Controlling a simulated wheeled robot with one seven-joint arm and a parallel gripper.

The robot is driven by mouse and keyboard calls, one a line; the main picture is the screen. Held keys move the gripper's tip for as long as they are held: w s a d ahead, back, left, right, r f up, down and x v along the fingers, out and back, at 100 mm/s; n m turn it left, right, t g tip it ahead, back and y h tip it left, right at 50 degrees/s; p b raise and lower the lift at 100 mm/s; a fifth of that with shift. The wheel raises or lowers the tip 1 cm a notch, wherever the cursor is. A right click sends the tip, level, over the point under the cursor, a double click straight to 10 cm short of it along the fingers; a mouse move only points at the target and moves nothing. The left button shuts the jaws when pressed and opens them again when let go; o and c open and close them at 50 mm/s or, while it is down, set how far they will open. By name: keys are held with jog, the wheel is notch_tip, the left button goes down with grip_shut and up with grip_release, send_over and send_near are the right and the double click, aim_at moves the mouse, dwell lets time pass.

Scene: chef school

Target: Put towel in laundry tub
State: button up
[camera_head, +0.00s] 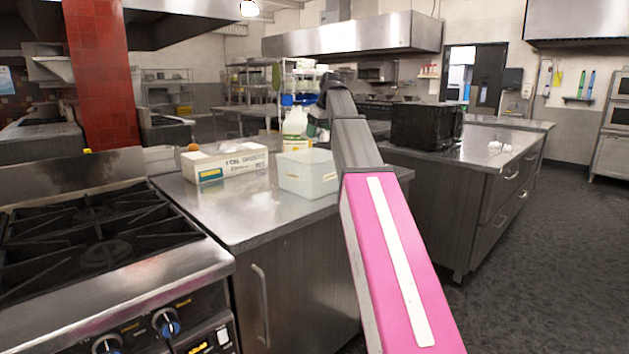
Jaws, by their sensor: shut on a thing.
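My arm reaches forward over the steel counter, and my gripper (324,98) is at its far dark end, small and partly hidden by the wrist. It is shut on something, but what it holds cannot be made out. No towel can be clearly picked out. A pale translucent tub (306,176) stands on the counter, left of my pink arm link, and may be the laundry tub. My gripper appears above and beyond this tub in the picture. The tub's inside cannot be seen clearly.
A white box (226,163) and a white jug (295,122) stand on the steel counter (245,212). A gas stove (105,255) is at the left. A black box (420,126) sits on the right counter. Dark floor (545,260) is clear at the right.

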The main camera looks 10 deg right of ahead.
notch_tip(320, 180, down, 16)
jog(key=shift+f, duration=0.1)
dwell(0.5)
jog(key=shift+s+f, duration=0.1)
jog(key=shift+f, duration=0.4)
jog(key=o, duration=0.9)
jog(key=shift+c, duration=0.2)
jog(key=shift+r, duration=0.45)
jog(key=v, duration=1.2)
jog(key=shift+r, duration=0.2)
